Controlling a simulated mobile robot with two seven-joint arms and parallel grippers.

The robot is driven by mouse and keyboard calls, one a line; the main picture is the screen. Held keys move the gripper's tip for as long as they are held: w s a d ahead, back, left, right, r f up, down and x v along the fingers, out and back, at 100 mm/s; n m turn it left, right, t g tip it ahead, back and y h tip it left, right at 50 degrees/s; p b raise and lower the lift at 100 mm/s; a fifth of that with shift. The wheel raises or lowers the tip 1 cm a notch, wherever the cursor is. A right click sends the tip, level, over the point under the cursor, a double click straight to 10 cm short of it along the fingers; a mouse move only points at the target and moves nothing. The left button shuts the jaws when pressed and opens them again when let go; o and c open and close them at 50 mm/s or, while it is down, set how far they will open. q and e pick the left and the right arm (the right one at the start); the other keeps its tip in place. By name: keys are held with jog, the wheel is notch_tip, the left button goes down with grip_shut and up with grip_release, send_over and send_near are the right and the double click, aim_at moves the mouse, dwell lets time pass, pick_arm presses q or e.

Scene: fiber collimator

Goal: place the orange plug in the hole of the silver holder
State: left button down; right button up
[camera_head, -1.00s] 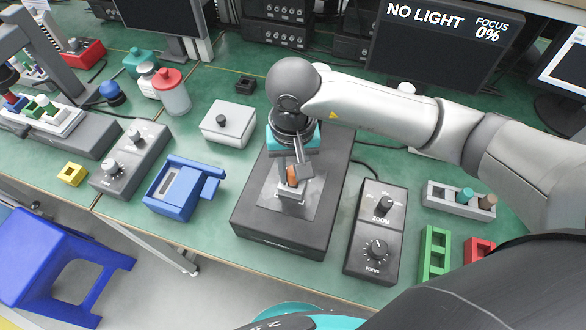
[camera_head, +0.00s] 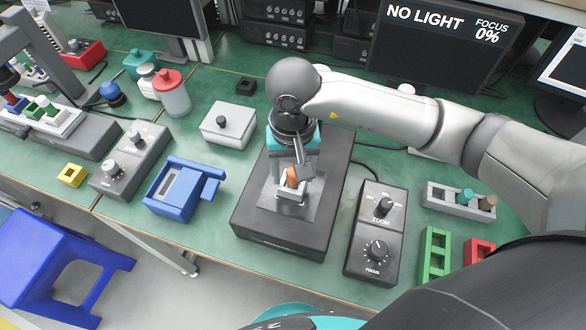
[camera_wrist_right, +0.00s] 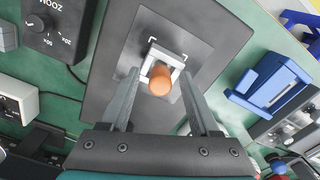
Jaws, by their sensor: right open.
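The silver holder (camera_wrist_right: 150,50) sits on a grey plate on a black base; it also shows in the head view (camera_head: 290,197). The orange plug (camera_wrist_right: 162,82) stands at the holder, its rounded orange end toward the wrist camera; it also shows in the head view (camera_head: 292,177). Its lower end is hidden, so I cannot tell how deep it sits in the hole. My right gripper (camera_wrist_right: 160,88) is open above the holder, one finger on each side of the plug, with gaps between. In the head view my right gripper (camera_head: 294,178) reaches down over the holder. My left gripper is not in view.
The black base (camera_head: 262,226) stands mid-table. A zoom and focus control box (camera_head: 374,235) is to its right, a blue device (camera_head: 178,190) to its left. A grey box with a knob (camera_head: 229,124) is behind left. The monitor (camera_head: 440,45) reads NO LIGHT, FOCUS 0%.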

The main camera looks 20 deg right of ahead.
notch_tip(320, 180, up, 12)
jog(key=shift+p, duration=0.4)
jog(key=shift+r, duration=0.1)
dwell(2.2)
